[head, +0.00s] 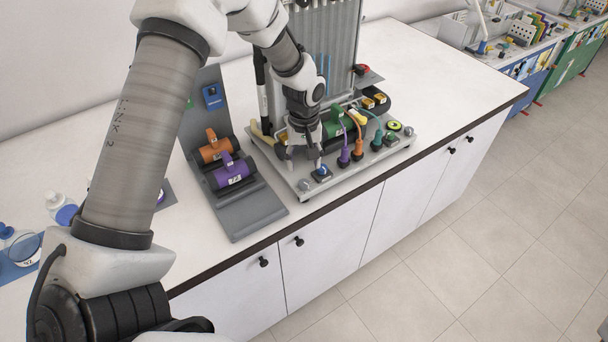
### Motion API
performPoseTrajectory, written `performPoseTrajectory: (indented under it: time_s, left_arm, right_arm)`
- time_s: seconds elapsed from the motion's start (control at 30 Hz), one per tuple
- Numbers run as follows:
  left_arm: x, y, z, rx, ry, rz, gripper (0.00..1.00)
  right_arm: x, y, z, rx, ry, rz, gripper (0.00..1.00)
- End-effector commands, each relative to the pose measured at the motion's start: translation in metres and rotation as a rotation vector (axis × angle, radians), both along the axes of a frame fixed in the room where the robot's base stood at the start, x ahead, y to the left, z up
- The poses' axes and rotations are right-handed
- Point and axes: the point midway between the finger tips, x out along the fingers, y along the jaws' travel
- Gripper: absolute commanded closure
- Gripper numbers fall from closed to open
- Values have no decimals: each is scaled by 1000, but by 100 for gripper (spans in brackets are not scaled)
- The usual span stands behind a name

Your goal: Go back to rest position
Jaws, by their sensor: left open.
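My left arm comes in from the left and reaches over the white counter (400,60). My left gripper (304,165) points down over the front left part of the manometer board (340,182), with its fingers apart. A small blue-topped knob (322,172) is right by its fingertips; I cannot tell whether they touch. Purple (344,158), orange (359,146) and green (377,143) plugs stand to the gripper's right on the board. My right gripper is not in view.
A grey stand (248,208) with an orange cylinder (214,149) and a purple cylinder (232,172) is left of the board. Bottles (62,208) stand at far left. The counter's right part is clear. Other benches (540,60) are at upper right.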

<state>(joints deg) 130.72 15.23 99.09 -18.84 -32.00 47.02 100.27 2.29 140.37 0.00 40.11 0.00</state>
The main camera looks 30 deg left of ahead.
Motion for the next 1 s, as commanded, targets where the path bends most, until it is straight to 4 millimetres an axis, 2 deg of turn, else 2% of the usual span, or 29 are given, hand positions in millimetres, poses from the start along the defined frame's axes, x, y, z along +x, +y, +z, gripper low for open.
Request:
performPoseTrajectory:
  time_s: [0.1, 0.23, 0.77, 0.87, 0.97, 1.0]
  left_arm:
    - [1, 0, 27, 0, -3, 0, 45]
    - [0, 0, 42, -1, -1, -1, 45]
    - [0, 0, 44, -1, 2, -1, 45]
    - [-6, -6, 29, -8, 7, -26, 45]
    - [-27, -24, -15, -32, 14, -106, 45]
    - [-41, -35, -39, -45, 15, -152, 45]
  right_arm:
    - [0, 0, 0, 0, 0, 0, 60]
    - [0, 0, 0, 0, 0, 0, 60]
    - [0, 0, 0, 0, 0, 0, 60]
    - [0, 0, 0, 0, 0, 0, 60]
    - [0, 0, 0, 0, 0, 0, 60]
    - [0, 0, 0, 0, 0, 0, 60]
